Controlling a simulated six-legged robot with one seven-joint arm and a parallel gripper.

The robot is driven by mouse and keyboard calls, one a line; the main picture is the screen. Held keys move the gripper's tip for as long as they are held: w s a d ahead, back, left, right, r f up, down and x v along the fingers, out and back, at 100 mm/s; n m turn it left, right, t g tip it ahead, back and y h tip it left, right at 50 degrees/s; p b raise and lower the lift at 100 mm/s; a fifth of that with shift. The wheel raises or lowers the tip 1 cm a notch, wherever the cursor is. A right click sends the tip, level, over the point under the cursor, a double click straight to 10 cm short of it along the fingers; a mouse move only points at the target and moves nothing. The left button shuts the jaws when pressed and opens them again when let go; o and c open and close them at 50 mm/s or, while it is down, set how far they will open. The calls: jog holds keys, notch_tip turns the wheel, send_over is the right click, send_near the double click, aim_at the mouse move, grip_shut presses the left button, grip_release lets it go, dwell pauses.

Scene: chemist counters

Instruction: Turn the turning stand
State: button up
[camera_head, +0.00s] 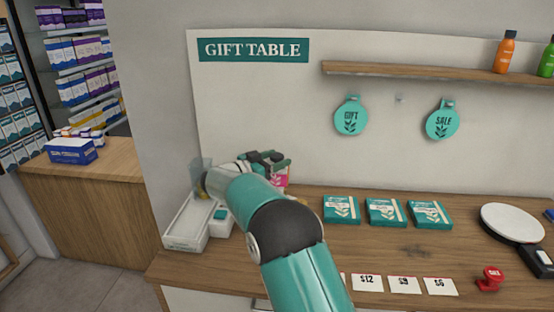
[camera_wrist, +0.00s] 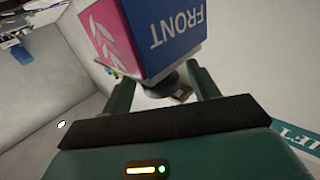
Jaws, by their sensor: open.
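The turning stand shows in the wrist view as a box (camera_wrist: 150,35) with a pink face bearing a pale leaf print and a blue face reading "FRONT", upside down in that picture. A dark round part (camera_wrist: 165,83) shows at the box's end. My gripper (camera_wrist: 163,88) is open, with one finger to each side of that dark part and close to the box. Whether a finger touches it, I cannot tell. In the head view my gripper (camera_head: 266,159) is at the back left of the counter, and only a pink patch of the stand (camera_head: 283,178) shows behind it.
On the wooden counter (camera_head: 400,250) are a white tray (camera_head: 184,229) at left, three teal boxes (camera_head: 386,212), price cards (camera_head: 405,285), a red stamp-like item (camera_head: 490,279) and a round white-topped item (camera_head: 512,222). Tags (camera_head: 351,119) hang on the wall panel below a shelf (camera_head: 420,76).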

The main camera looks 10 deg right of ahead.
jog(key=v, duration=1.3)
notch_tip(320, 180, up, 13)
jog(key=w+d+n+t+y, duration=0.2)
jog(key=d+n+t+y, duration=0.15)
jog(key=t+y, duration=0.35)
jog(key=s+r+n+t+y, duration=0.2)
jog(key=s+r+n+y, duration=0.35)
jog(key=y, duration=0.25)
jog(key=s+d+f+n+g, duration=0.1)
jog(key=s+d+f+g, duration=0.3)
jog(key=s, duration=0.8)
jog(key=s+d+f+n+g, duration=0.1)
jog(key=s+d+f+g, duration=0.3)
jog(key=s+f, duration=0.5)
jog(key=s+d+f+g, duration=0.4)
jog(key=s+d+f, duration=0.1)
jog(key=s, duration=1.1)
jog(key=shift+s+d+f+n+g, duration=0.3)
jog(key=shift+f+n, duration=0.1)
jog(key=shift+f, duration=0.5)
